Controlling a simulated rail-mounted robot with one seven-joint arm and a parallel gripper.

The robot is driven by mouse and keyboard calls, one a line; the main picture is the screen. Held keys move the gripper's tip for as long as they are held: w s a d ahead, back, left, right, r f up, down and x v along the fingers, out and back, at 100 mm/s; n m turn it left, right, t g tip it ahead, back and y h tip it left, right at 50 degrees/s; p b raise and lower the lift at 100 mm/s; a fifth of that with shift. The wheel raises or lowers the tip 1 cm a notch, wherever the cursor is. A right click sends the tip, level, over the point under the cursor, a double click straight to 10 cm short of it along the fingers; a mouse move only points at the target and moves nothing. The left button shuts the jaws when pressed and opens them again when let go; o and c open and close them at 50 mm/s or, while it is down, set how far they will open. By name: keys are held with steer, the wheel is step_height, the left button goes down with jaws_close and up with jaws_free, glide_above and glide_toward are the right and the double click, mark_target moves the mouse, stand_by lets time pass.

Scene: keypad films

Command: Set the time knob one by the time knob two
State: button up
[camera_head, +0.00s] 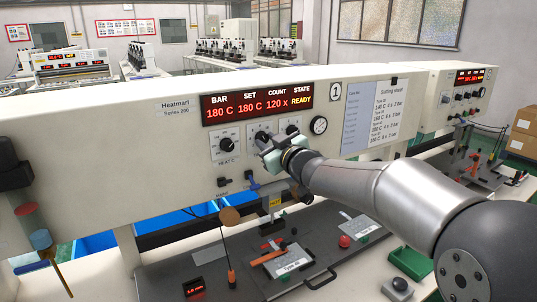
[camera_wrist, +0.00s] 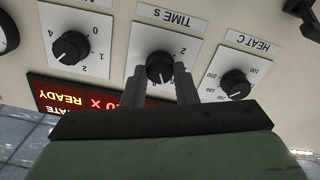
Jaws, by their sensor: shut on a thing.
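The time knob one (camera_wrist: 159,66) is a black round knob on a white plate marked TIME S, upside down in the wrist view. My gripper (camera_wrist: 160,82) has one finger on each side of this knob and is shut on it. In the head view my gripper (camera_head: 270,147) reaches the front of the near panel and covers part of the knob. A second panel (camera_head: 428,92) stands at the right with a row of small knobs (camera_head: 458,96). The time knob two is probably among them, but their labels and settings are too small to read.
The HEAT C knob (camera_wrist: 235,83) and a 0-to-4 knob (camera_wrist: 71,47) flank the held knob closely. The near display (camera_head: 257,103) reads 180 C, 180 C, 120 x, READY. Tools lie on the bench below.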

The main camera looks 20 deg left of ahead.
steer(key=n+b, duration=0.4)
steer(key=n, duration=0.2)
steer(key=shift+f+b, duration=0.2)
steer(key=shift+b, duration=0.1)
steer(key=n+b, duration=0.2)
steer(key=n, duration=0.4)
steer(key=shift+r+b, duration=0.15)
steer(key=shift+b, duration=0.2)
steer(key=o, duration=1)
steer(key=shift+s+d, duration=0.1)
steer(key=b+v, duration=0.1)
steer(key=v, duration=1.6)
steer(key=shift+b, duration=0.3)
steer(key=shift+s, duration=0.15)
